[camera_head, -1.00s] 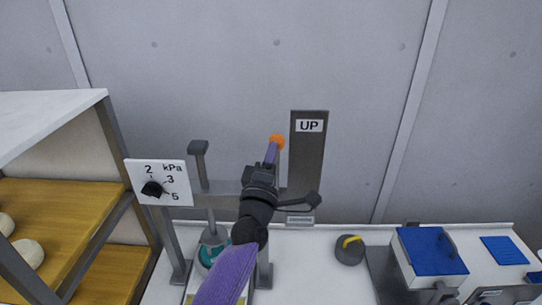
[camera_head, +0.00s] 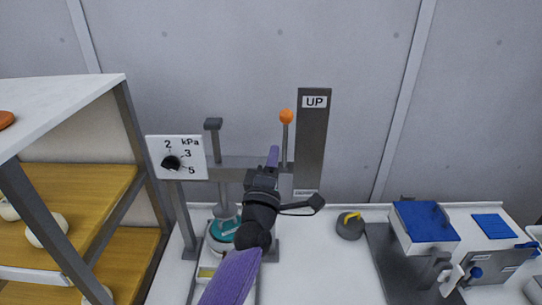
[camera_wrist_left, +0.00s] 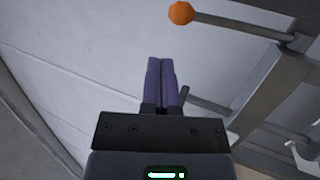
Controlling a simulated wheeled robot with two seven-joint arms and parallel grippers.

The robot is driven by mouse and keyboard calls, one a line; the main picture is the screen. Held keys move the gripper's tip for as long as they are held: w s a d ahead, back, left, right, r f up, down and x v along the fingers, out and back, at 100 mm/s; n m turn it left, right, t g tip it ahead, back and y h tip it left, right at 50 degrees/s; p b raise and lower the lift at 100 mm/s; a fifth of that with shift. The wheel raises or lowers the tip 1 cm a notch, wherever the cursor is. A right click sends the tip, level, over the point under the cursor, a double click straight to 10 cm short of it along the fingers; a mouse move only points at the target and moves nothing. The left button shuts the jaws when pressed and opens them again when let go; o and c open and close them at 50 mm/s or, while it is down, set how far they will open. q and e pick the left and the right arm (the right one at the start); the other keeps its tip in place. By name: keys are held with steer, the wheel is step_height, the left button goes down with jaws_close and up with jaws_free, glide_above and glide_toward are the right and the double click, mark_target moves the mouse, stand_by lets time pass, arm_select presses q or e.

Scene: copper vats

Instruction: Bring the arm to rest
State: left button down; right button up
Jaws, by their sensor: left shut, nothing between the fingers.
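My left gripper (camera_head: 272,154) is in front of the metal press frame, its purple fingers pointing up and away. In the left wrist view the two fingers (camera_wrist_left: 161,80) lie together with nothing between them. The orange ball knob (camera_head: 286,116) on its thin lever stands upright beside the UP plate (camera_head: 314,103). The fingertips are apart from the knob and below it in the head view. The knob also shows in the left wrist view (camera_wrist_left: 181,13), above and right of the fingers. My left forearm hides part of the press. My right gripper is not clearly seen.
A kPa dial board (camera_head: 177,157) stands left of the arm, its black pointer near 5. A shelf (camera_head: 75,190) with pale rounds is at the left. A dark weight with a yellow handle (camera_head: 350,225) and a blue-lidded box (camera_head: 425,222) stand on the white bench at the right.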

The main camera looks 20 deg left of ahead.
arm_select(q)
steer(key=s+d+f+m+g+h, duration=0.2)
steer(key=s+f+m+g+h, duration=0.1)
steer(key=s+f+m+g, duration=0.3)
steer(key=s+d+f+m+g+h, duration=0.3)
steer(key=s+f+m+g, duration=0.1)
steer(key=s+f+m, duration=0.35)
steer(key=s+a+f+m+g+y, duration=0.2)
steer(key=s+a+f+m+g, duration=0.15)
steer(key=s, duration=0.55)
steer(key=s+a+f+m+g+y, duration=0.25)
steer(key=s+g, duration=0.25)
steer(key=s, duration=0.4)
step_height(320, 180, down, 32)
steer(key=s+g+b, duration=0.2)
steer(key=s+b, duration=0.1)
steer(key=b, duration=1.2)
steer(key=s+a+f+b, duration=0.1)
steer(key=s+f+b, duration=0.5)
steer(key=f, duration=0.6)
steer(key=s+a+f+g+b, duration=0.1)
steer(key=s+f+b, duration=0.5)
steer(key=f, duration=0.7)
steer(key=shift+s+a+f+m+b, duration=0.25)
steer(key=shift+s+m+b, duration=0.2)
steer(key=shift+s, duration=0.65)
arm_select(e)
step_height(320, 180, down, 28)
steer(key=s+d, duration=0.1)
steer(key=shift+s, duration=0.15)
